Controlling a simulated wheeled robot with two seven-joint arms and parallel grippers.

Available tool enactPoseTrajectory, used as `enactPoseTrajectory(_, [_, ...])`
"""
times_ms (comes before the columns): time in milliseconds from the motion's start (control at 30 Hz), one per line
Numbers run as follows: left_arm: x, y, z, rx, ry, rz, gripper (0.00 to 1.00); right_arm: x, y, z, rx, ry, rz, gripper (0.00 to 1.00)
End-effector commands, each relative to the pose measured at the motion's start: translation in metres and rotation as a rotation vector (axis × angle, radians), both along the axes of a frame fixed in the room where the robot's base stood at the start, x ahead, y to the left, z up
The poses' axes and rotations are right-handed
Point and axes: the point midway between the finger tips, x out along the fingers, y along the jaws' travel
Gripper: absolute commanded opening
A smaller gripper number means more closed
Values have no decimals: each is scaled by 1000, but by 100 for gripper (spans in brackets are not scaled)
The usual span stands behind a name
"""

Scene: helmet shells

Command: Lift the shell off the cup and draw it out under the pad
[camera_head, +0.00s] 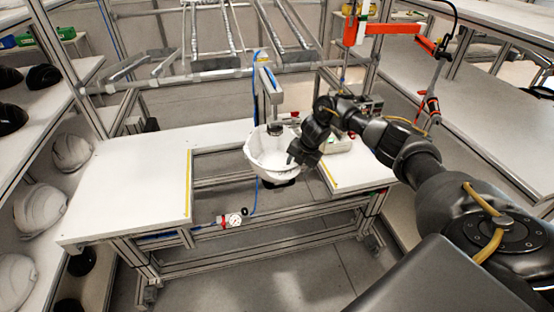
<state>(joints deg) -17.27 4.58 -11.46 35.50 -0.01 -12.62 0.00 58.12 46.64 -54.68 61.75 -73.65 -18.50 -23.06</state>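The white shell (262,158) is at the middle of the camera_head view, in the gap between the two white table tops, with its open side up. A dark round pad (275,129) on a metal post hangs at the shell's back rim, over its opening. A dark piece, perhaps the cup (284,182), shows just under the shell; whether they touch is hidden. My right gripper (293,158) reaches in from the right, with its fingertips at the shell's right rim. The finger gap is too small and dark to tell whether it grips the rim. My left gripper is out of view.
The left table top (130,185) is clear. A pressure gauge (235,219) with a blue hose is on the front frame. Shelves on the left hold several white and black shells.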

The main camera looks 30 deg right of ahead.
Motion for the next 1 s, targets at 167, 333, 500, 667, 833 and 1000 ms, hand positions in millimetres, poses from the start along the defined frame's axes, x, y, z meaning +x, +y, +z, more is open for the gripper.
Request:
enactPoseTrajectory(167, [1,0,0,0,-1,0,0,0,0,0,0,0,0,33])
enactPoseTrajectory(333, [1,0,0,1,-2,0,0,0,0,0,0,0,0,11])
enactPoseTrajectory(500, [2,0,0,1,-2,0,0,1,0,1,1,-2,0,0])
enactPoseTrajectory(667, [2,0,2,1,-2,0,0,1,0,3,1,-2,0,0])
enactPoseTrajectory(833, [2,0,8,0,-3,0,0,1,0,9,1,-2,0,0])
enactPoseTrajectory(1000, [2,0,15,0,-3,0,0,1,0,17,1,-3,0,0])
